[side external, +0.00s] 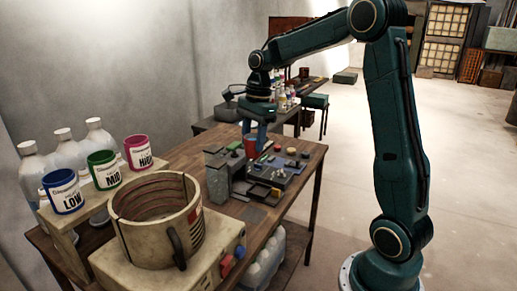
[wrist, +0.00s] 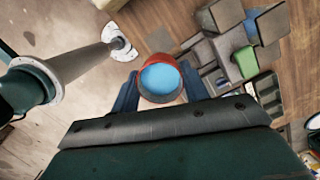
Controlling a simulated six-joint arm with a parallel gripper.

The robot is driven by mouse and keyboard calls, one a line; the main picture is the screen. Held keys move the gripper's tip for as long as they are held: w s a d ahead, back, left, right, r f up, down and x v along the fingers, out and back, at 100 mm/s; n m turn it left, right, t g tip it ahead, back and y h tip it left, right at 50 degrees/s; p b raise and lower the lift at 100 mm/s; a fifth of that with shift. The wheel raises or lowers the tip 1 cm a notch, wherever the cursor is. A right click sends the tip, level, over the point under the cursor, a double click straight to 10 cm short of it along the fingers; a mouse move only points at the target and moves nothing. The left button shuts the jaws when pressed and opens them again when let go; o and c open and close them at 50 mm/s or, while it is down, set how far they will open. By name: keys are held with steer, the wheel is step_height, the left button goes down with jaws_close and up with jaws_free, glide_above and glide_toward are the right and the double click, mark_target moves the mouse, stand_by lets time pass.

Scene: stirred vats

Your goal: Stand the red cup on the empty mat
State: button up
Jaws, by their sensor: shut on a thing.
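The red cup (side external: 251,146) is held upright in my gripper (side external: 255,138) above the far part of the wooden table. In the wrist view the cup (wrist: 158,65) sits between the two blue fingers of my gripper (wrist: 160,75), with light blue contents inside. The gripper is shut on it. A flat grey square that looks like a mat (side external: 253,214) lies bare on the table beside the large vat.
A cream vat (side external: 157,220) with a dark handle stands at the near end. Blue LOW (side external: 63,190), green MID (side external: 103,169) and pink HIGH (side external: 138,152) pots stand on a shelf behind it. Grey blocks and trays (side external: 275,172) crowd the table below the gripper.

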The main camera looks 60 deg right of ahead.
steer(key=shift+s+a+f, duration=0.1)
steer(key=shift+s+a, duration=0.15)
steer(key=shift+a, duration=0.25)
step_height(320, 180, down, 16)
stand_by(0.4)
steer(key=shift+f, duration=2)
steer(key=shift+f, duration=0.1)
steer(key=o, duration=1)
